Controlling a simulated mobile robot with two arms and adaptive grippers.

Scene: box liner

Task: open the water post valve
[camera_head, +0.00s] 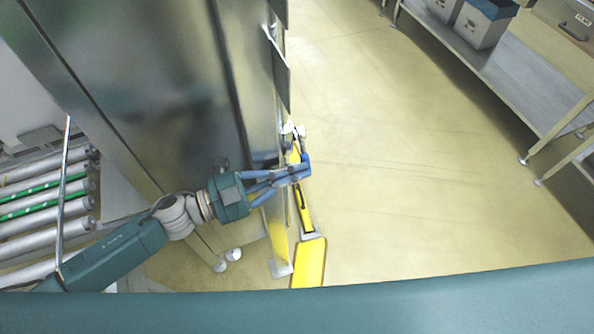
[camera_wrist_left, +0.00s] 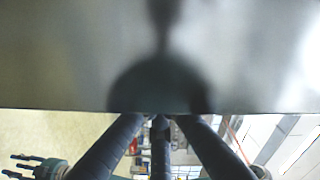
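A narrow yellow upright (camera_head: 304,212), which may be the water post, stands beside the tall metal cabinet in the head view. Small white fittings (camera_head: 294,130) show at its far end. I cannot tell which part is the valve. My left gripper (camera_head: 304,171) reaches across the yellow upright, its blue fingers pointing right and drawn towards each other. I cannot tell whether they touch or hold anything. In the left wrist view its dark fingers (camera_wrist_left: 159,122) converge at a metal panel's edge, tips hidden. My right gripper (camera_wrist_left: 24,166) shows small at lower left, fingers spread and empty.
The shiny metal cabinet (camera_head: 150,80) fills the left, close to my left arm. A metal panel (camera_wrist_left: 60,60) fills the upper wrist view. Rollers (camera_head: 40,195) lie at far left. A shelf (camera_head: 500,75) with grey bins (camera_head: 480,25) stands upper right. The floor between is clear.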

